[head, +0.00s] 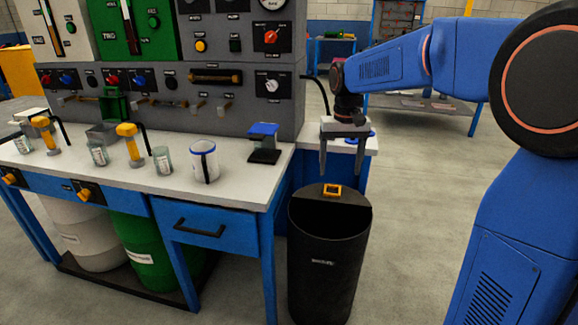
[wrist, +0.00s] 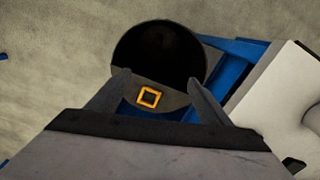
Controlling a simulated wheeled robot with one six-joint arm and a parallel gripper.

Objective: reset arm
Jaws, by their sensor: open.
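My gripper (head: 344,158) hangs at the end of my blue arm, pointing down above the black bin (head: 324,262). Its two grey fingers are apart with nothing between them. In the wrist view the gripper (wrist: 160,90) is also open, with the bin's dark round opening (wrist: 158,55) beyond the fingertips. A small yellow-orange square piece (head: 332,190) shows at the bin's top, below the fingers. It also shows in the wrist view (wrist: 149,97), on a grey part of the bin top. The fingers appear clear of it.
The white-topped workbench (head: 238,180) stands left of the bin, with a white mug (head: 204,162), several glass jars, yellow-handled taps and a small blue-topped device (head: 263,142). A grey control panel (head: 215,95) rises behind. Open floor lies to the right.

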